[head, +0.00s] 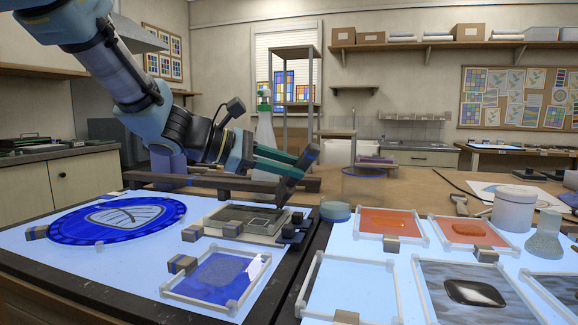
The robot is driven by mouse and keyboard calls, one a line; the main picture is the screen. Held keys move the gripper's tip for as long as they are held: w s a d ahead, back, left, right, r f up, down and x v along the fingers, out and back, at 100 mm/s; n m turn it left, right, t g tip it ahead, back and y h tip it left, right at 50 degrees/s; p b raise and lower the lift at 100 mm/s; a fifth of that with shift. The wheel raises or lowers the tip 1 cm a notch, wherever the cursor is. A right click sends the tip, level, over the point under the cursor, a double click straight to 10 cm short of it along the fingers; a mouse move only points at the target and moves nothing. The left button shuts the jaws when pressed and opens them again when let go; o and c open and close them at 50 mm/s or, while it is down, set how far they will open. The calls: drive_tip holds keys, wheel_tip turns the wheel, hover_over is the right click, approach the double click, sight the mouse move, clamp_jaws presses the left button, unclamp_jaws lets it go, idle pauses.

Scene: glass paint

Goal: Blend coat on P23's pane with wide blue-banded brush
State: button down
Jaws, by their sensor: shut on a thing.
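My gripper (293,165) has green fingers and is shut on a wide dark brush (290,186) with a blue band near its upper end. The brush is tilted, its lower end above the right part of a framed grey-brown pane (238,219); I cannot tell whether it touches. In front, a framed blue pane (218,272) carries a paler, speckled patch. No label for P23 is legible, so I cannot tell which pane it is.
A round blue disc with a leaf motif (120,217) lies left on the light table. To the right are framed orange panes (389,223), a framed clear pane (345,287), a framed pane with a dark blob (474,292), a lidded jar (514,208) and a glass cylinder (362,188).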

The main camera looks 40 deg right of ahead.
drive_tip(key=shift+w, duration=0.15)
drive_tip(key=w+a, duration=0.6)
drive_tip(key=w, duration=0.4)
drive_tip(key=shift+a+p, duration=0.35)
idle(0.9)
wheel_tip(320, 180, up, 5)
drive_tip(key=p, duration=0.3)
drive_tip(key=shift+p, duration=0.35)
drive_tip(key=shift+w+d, duration=0.1)
idle(0.8)
